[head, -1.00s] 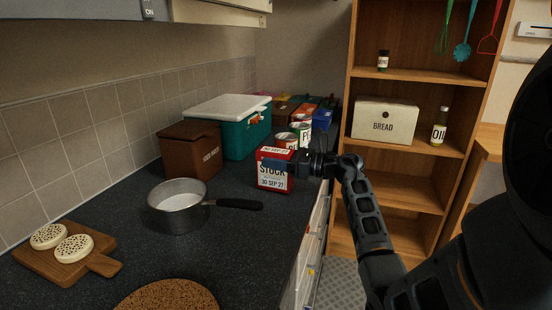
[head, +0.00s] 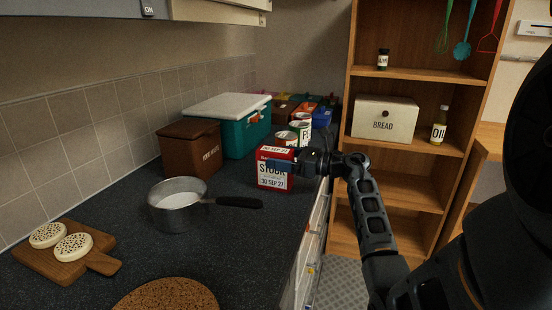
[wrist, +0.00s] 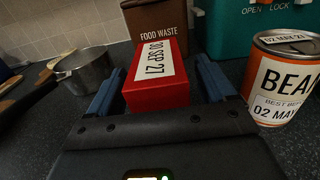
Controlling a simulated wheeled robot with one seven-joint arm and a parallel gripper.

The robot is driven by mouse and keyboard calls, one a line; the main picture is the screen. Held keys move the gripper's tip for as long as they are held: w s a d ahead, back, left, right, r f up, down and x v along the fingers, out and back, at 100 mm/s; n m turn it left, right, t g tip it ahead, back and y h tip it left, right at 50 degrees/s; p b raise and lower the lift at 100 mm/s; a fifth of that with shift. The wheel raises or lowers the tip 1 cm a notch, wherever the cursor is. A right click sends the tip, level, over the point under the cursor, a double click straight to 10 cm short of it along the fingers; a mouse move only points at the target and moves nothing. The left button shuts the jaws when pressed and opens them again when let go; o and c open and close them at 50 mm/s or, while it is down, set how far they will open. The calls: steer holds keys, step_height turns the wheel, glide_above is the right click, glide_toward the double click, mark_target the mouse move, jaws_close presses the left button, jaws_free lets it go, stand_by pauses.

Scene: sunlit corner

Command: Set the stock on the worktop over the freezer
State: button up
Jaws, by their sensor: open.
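In the wrist view the red box (wrist: 156,92) sits between the two blue fingers of my gripper (wrist: 158,88). My gripper (head: 287,163) is at the box's upper part in the head view, with one finger across its front. The fingers are open, with a narrow gap showing beside the box on the right.
A saucepan (head: 178,212) with its handle pointing right stands close by. A brown food waste bin (head: 190,150), a teal cool box (head: 236,132) and tins (head: 300,130) stand behind. A bean tin (wrist: 286,85) is close on my gripper's right. Crumpets on a board (head: 98,262) lie at front left.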

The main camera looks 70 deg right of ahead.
steer(key=s+b, duration=0.1)
steer(key=s, duration=0.9)
steer(key=shift+s+b, duration=0.2)
steer(key=shift+b, duration=0.15)
steer(key=shift+a, duration=0.1)
